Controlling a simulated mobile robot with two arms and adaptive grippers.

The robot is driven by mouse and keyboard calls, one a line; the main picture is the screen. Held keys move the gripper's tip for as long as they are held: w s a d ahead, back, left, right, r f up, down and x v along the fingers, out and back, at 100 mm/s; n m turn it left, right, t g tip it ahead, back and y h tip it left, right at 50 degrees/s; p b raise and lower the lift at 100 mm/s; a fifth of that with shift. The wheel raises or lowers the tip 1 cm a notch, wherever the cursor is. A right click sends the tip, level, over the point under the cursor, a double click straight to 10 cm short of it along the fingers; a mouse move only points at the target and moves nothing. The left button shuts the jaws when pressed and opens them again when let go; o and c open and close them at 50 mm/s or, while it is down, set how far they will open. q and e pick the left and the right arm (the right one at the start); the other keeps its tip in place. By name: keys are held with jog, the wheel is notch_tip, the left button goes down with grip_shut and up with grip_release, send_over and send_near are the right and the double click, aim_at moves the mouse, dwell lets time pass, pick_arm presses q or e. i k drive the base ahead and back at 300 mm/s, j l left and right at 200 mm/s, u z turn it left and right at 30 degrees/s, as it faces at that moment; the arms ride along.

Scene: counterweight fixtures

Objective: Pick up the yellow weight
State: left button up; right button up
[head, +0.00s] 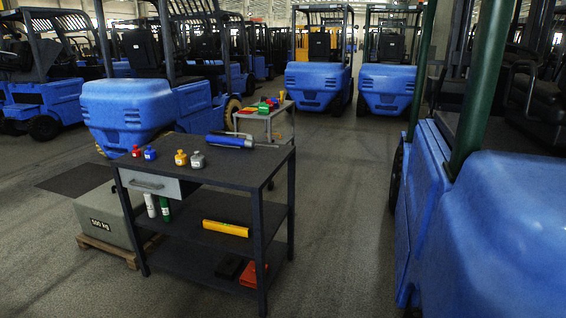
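The yellow weight (181,158) is a small knobbed piece standing upright on the top of the dark workbench (225,171). It is in a loose row near the bench's left side. A grey weight (198,160) stands close on its right. A blue weight (150,153) and a red weight (136,151) stand to its left. Neither of my grippers shows in the head view.
A blue and grey cylindrical tool (230,140) lies at the bench's back. Lower shelves hold a yellow bar (225,228) and a red item (254,274). A 500 kg block (104,219) sits left. Blue forklifts (500,230) stand right and behind; open floor lies between.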

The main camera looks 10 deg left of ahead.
aim_at(182, 159)
jog(key=i+j+u, duration=0.15)
jog(key=i+u, duration=0.35)
jog(key=i, duration=0.25)
jog(key=i+l+u, duration=0.1)
jog(key=i+u, duration=0.35)
jog(key=i, duration=0.25)
